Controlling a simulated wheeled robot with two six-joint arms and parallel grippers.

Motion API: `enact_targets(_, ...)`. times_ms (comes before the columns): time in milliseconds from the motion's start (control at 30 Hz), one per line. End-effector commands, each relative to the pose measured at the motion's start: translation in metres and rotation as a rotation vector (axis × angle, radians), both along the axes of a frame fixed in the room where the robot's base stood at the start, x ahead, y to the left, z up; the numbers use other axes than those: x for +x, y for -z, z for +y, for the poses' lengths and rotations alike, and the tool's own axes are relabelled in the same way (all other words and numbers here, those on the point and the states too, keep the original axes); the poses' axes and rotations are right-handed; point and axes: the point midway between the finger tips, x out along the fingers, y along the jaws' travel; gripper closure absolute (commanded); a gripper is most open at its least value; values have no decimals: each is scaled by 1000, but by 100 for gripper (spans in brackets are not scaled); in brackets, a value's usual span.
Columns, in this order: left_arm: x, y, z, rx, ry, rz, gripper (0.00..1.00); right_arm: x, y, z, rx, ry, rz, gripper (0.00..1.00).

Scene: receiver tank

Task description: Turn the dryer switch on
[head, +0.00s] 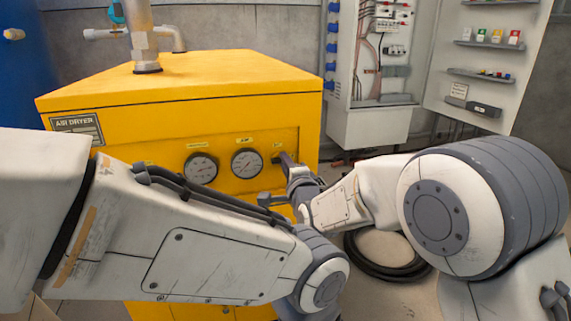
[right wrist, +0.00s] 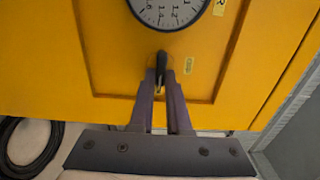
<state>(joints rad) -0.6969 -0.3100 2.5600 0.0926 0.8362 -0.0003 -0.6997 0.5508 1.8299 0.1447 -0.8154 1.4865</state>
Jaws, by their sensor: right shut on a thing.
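The yellow air dryer (head: 180,80) stands at the left centre of the head view, with two round gauges (head: 247,163) on its front panel. Its dark switch lever (right wrist: 161,62) is on that panel, below a gauge in the right wrist view. My right gripper (head: 283,159) is at the panel, right of the gauges. In the right wrist view its fingers (right wrist: 161,80) are closed on the lever from both sides. The gripper hides most of the switch in the head view.
An open electrical cabinet (head: 346,85) with wiring stands behind on the right. Its door (head: 455,55) carries shelves with small coloured parts. A coiled black hose (head: 365,262) lies on the floor right of the dryer. A metal pipe (head: 143,40) rises from the dryer's top.

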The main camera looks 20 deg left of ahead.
Motion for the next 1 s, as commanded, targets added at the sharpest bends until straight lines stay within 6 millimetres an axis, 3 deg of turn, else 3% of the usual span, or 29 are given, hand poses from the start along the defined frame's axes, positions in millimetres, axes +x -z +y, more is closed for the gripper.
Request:
enact_targets(67,0,0,0,0,0,0,100,1,1,-1,1,3,3,100)
enact_targets(100,0,0,0,0,0,0,100,1,1,-1,1,3,3,74)
enact_targets(167,0,0,0,0,0,0,100,0,1,-1,1,2,3,55)
enact_targets(567,0,-1,0,0,0,0,100,-5,0,-3,-1,0,1,55)
enact_targets(1000,0,-6,0,0,0,0,100,-67,-1,-46,-1,1,1,55)
